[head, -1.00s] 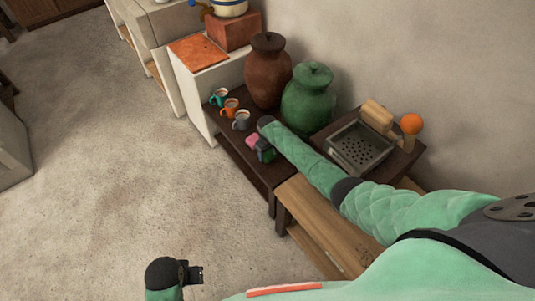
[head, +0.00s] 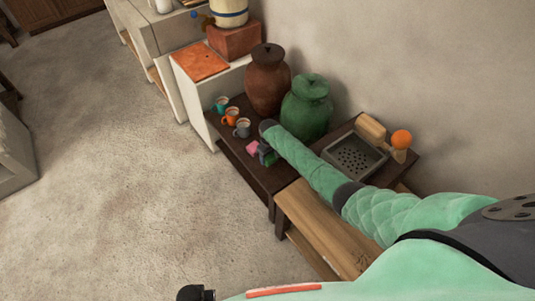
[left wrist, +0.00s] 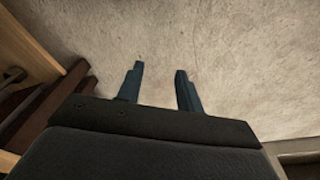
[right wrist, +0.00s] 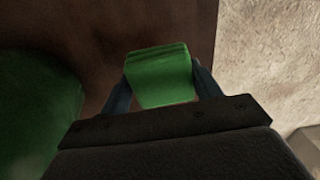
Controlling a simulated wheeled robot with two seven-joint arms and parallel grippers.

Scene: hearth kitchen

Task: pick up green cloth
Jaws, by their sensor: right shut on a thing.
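The green cloth (right wrist: 160,78) is a folded, layered block between the two fingers of my right gripper (right wrist: 160,88) in the right wrist view. The fingers are shut on its sides. In the head view my right gripper (head: 267,155) is low over the dark table, and only a small green part of the cloth (head: 271,161) shows beside it. I cannot tell whether the cloth touches the table. My left gripper (left wrist: 160,88) is open and empty above the floor. Only a dark part of its wrist shows at the bottom edge of the head view.
Mugs (head: 231,116), a brown jar (head: 267,82) and a green jar (head: 306,108) stand behind. A grey perforated tray (head: 354,160) is to the right. The floor at left is clear.

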